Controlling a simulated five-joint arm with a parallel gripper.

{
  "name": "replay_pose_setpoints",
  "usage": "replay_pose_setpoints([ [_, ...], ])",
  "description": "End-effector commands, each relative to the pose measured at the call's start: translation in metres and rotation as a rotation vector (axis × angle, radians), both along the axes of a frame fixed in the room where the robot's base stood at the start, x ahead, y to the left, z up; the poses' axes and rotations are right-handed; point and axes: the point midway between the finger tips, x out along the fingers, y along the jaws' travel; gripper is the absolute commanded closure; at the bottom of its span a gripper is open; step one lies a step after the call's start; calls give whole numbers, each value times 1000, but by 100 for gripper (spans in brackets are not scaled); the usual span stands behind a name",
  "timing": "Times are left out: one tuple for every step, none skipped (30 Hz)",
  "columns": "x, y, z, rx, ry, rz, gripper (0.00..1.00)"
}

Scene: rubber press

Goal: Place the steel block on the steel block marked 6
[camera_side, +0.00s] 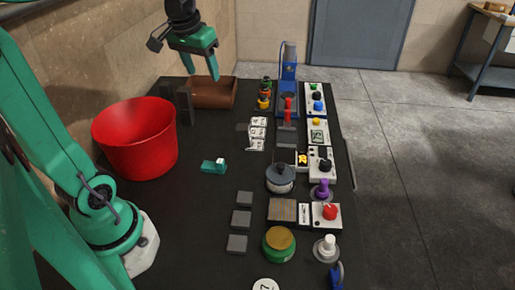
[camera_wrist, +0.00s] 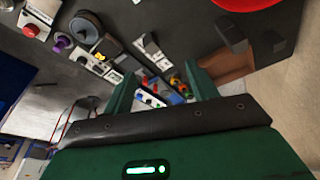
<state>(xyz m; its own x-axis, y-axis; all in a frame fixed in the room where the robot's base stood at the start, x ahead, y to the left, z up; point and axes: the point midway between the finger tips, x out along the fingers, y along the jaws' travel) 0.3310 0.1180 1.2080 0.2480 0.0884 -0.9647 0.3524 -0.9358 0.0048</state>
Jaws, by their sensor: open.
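Several flat dark grey blocks that look like steel lie on the black table: three in a column at the front, far (camera_side: 245,198), middle (camera_side: 241,218) and near (camera_side: 237,243). White numbered plates lie further back: far (camera_side: 258,121), middle (camera_side: 257,132) and near (camera_side: 255,145). Their digits are too small to read surely, so I cannot tell which block is marked 6. My gripper (camera_side: 204,67) is raised above the back of the table, open and empty. Its two green fingers also show apart in the wrist view (camera_wrist: 161,88).
A red bucket (camera_side: 135,140) stands at left. A green piece (camera_side: 212,167) lies mid-table. A grey round pot (camera_side: 280,179) and several button boxes line the right side.

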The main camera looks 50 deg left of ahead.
Motion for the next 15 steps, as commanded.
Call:
replay_pose_setpoints([
  [-8,-14,2,7,-18,-31,42],
  [-13,-21,2,10,-28,-48,42],
  [-19,-29,2,14,-41,-70,42],
  [-23,-36,2,17,-52,-86,42],
  [-28,-42,1,20,-61,-102,42],
  [-35,-50,0,23,-74,-124,42],
  [-39,-56,0,26,-85,-140,42],
  [-44,-62,-2,28,-95,-157,42],
  [-51,-69,-3,31,-108,-179,42],
  [-56,-75,-5,34,-118,-195,42],
  [-61,-80,-6,35,-128,-211,42],
  [-68,-86,-9,37,-141,-233,42],
  [-73,-90,-11,39,-151,-248,42],
  [-77,-94,-13,40,-161,-263,42],
  [-83,-99,-15,42,-173,-281,42],
])
